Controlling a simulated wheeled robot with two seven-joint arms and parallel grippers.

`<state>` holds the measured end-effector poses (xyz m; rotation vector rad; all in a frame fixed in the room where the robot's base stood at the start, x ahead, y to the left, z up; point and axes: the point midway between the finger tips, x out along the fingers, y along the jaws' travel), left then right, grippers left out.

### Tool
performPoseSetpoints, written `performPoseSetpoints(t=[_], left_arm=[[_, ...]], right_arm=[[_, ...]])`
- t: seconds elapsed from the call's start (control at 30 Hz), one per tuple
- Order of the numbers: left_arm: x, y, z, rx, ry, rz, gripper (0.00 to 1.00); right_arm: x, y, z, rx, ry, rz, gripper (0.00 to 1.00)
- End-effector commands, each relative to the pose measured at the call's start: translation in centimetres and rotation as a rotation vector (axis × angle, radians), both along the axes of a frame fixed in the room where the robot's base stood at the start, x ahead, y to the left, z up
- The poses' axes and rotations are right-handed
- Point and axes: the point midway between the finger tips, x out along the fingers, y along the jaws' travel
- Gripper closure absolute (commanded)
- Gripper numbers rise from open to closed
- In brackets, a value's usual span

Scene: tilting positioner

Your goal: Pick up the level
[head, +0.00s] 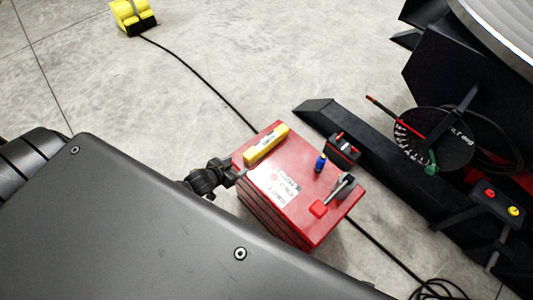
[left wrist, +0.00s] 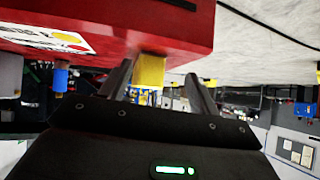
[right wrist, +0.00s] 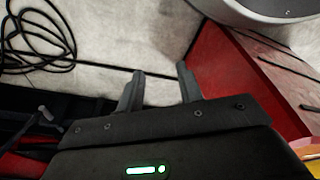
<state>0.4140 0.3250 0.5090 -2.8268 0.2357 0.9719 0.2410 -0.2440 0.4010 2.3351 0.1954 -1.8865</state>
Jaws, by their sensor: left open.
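The level is a yellow bar (head: 266,143) with a pale label. It lies on the red tool cabinet's top, near the far left edge in the head view. My left gripper (head: 240,173) is at the cabinet's left edge, just short of the level. In the left wrist view the level's yellow end (left wrist: 150,71) shows between the two spread fingers of my left gripper (left wrist: 160,82), which holds nothing. My right gripper (right wrist: 158,85) is open and empty in its own wrist view, with floor beyond it. It is not visible in the head view.
The red cabinet (head: 325,222) also carries a blue-handled item (head: 320,162), a black-and-red item (head: 342,151) and a grey tool (head: 341,187). The black positioner (head: 463,75) stands at the right. A cable (head: 208,83) crosses the floor to a yellow object (head: 134,15).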

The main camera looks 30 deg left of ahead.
Motion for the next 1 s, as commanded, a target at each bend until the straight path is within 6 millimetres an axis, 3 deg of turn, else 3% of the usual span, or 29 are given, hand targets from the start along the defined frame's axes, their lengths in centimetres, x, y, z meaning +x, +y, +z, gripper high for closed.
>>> performPoseSetpoints(t=[0.03,0.2,0.4,0.57,0.8,1.0], left_arm=[[1.1,-0.2,-0.3,-0.017,-0.05,-0.024,0.38],[3.3,-0.8,3.1,-0.103,-0.19,-0.108,0.38],[3.8,-1.1,4.9,-0.153,-0.246,-0.15,0.38],[4.4,-1.3,4.8,-0.155,-0.249,-0.151,0.38],[7.6,-2.4,3.3,-0.154,-0.25,-0.15,0.38],[8.7,-2.8,2.9,-0.154,-0.247,-0.151,0.38]], right_arm=[[0.6,0.1,-1.2,0.001,-0.011,-0.001,0.64],[1.4,0.2,-0.1,0.003,-0.025,-0.004,0.64],[1.7,0.2,0.8,0.003,-0.029,-0.005,0.64],[1.8,0.2,1.1,0.003,-0.031,-0.005,0.64],[2.0,0.2,2.2,0.004,-0.04,-0.006,0.64],[2.1,0.2,2.8,0.004,-0.042,-0.007,0.64]])
